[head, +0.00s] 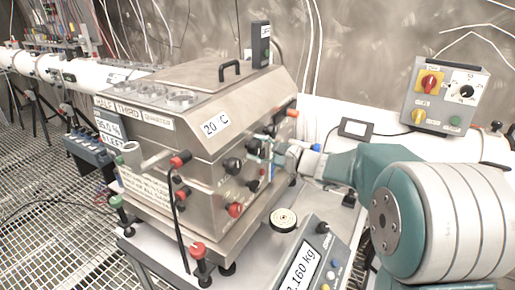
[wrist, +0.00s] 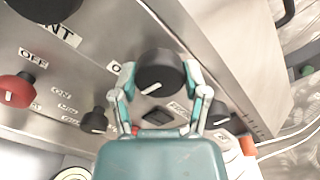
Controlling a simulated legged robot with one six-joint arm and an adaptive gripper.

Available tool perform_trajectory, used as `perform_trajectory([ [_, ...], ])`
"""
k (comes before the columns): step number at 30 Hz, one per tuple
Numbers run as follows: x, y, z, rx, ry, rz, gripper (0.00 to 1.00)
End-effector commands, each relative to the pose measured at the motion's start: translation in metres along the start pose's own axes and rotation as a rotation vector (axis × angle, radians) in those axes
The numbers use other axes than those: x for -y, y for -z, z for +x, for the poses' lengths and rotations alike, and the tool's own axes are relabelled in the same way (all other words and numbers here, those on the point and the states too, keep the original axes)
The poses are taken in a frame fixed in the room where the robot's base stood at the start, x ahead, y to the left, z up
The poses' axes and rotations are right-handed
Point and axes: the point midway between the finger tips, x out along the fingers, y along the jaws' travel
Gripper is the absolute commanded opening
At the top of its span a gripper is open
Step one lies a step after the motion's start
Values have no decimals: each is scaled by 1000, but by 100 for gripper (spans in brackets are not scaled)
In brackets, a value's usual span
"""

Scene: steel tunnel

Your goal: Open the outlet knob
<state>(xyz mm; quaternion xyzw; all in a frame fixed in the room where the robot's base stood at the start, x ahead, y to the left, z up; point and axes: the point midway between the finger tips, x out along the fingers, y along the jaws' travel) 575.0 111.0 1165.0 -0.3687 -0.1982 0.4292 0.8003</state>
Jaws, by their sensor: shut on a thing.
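A large round black knob (wrist: 160,73) with a white pointer line sits on the steel front panel. A label beginning with "O" beside it is mostly hidden, so I cannot read whether it says outlet. My gripper (wrist: 161,80) has one teal finger on each side of this knob and is shut on it. In the head view my gripper (head: 268,150) reaches in from the right to the side panel of the steel box (head: 215,125). The knob between the fingers is largely hidden there.
In the wrist view, a red knob (wrist: 16,90) by an OFF label and smaller black knobs (wrist: 94,121) share the panel. A scale (head: 303,262) stands below my arm. A switch box (head: 445,97) is at the right.

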Motion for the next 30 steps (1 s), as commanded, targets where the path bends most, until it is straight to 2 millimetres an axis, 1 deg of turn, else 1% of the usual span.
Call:
perform_trajectory([
  [3, -1, 0, 1, 0, -2, 98, 11],
  [9, -1, 0, 1, 0, -2, 212, 11],
  [19, -1, 0, 1, 0, -3, 227, 11],
  [20, -1, 0, 1, 0, -2, 227, 63],
  [21, -1, 0, 1, 0, -2, 227, 81],
  [22, -1, 0, 1, 0, -2, 227, 93],
  [30, 0, 0, 0, 0, -1, 226, 93],
])
